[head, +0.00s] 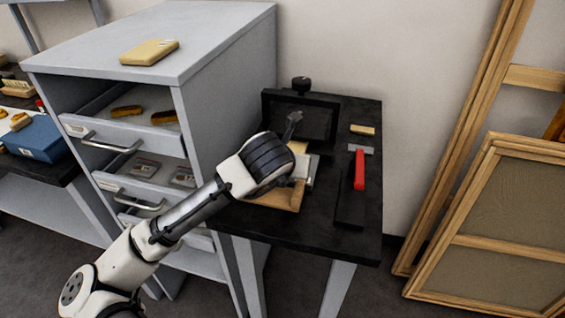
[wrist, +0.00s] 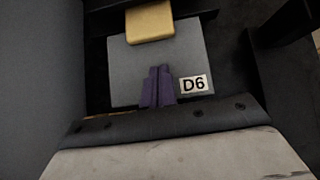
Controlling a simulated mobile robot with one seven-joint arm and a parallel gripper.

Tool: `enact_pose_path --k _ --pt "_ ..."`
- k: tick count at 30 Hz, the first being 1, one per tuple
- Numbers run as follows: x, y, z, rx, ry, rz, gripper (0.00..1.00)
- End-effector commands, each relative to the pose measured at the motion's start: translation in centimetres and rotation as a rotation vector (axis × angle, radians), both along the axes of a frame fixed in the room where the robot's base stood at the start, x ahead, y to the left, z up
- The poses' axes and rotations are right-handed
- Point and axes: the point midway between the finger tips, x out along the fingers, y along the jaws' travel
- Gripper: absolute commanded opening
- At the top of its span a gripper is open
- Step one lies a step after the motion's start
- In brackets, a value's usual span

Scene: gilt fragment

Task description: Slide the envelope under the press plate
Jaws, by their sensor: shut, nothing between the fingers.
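A flat grey piece with a white "D6" label, which looks like the envelope (wrist: 130,75), lies below my fingers in the wrist view. Part of its edge shows beside my gripper in the head view (head: 313,170). A tan block (wrist: 149,21) overlaps its far edge. My gripper (wrist: 158,70) is shut and empty, with its purple fingertips over the grey piece; I cannot tell whether they touch it. The black press (head: 300,120) with a knob (head: 301,84) stands just behind. My gripper hides part of the press and most of the grey piece in the head view.
A wooden board (head: 275,199) lies under my gripper on the black table (head: 300,232). A red-handled tool (head: 359,170) and a small tan block (head: 362,129) lie to the right. A grey drawer cabinet (head: 225,100) stands close on the left. Wooden frames (head: 490,190) lean at right.

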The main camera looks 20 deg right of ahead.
Motion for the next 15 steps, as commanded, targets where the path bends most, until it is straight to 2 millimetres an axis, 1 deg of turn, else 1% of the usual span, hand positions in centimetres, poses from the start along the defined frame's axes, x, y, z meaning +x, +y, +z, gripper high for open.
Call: enact_pose_path --k 1,6,9,15 --pt "0.8 -0.5 0.5 0.000 0.000 0.000 0.00" --pt "2.4 -1.5 0.4 -0.001 -0.001 0.000 0.00" --pt "2.8 -1.7 0.3 0.001 0.000 0.001 0.00" --pt "2.9 -1.8 0.3 0.000 -0.002 0.001 0.00"
